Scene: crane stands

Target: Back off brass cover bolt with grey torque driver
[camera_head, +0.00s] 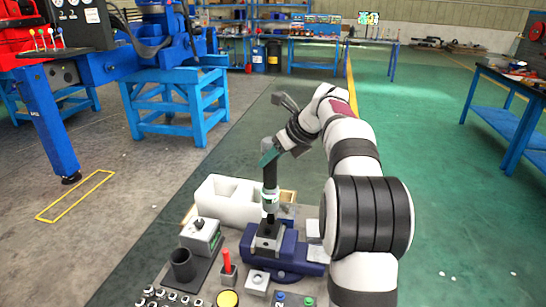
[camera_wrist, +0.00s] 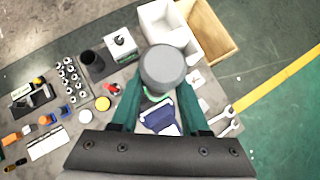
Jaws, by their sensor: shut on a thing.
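My gripper (camera_head: 271,157) is shut on the torque driver (camera_head: 270,178), which hangs upright with a dark grey body and a green-and-white lower band. In the wrist view the driver's round grey end (camera_wrist: 163,68) sits between the teal fingers. Its lower end is over a dark block (camera_head: 266,241) in the blue vise (camera_head: 289,254). The vise also shows below the driver in the wrist view (camera_wrist: 160,117). The brass cover bolt cannot be made out; the driver and block hide that spot. I cannot tell whether the driver's tip touches anything.
A white open bin (camera_head: 228,203) stands behind the vise beside a wooden box (camera_wrist: 208,35). Left of the vise are a grey box (camera_head: 200,237), a black cup (camera_head: 183,265), a red-handled tool (camera_head: 227,262) and a yellow disc (camera_head: 228,299). Wrenches (camera_wrist: 230,122) lie at the right.

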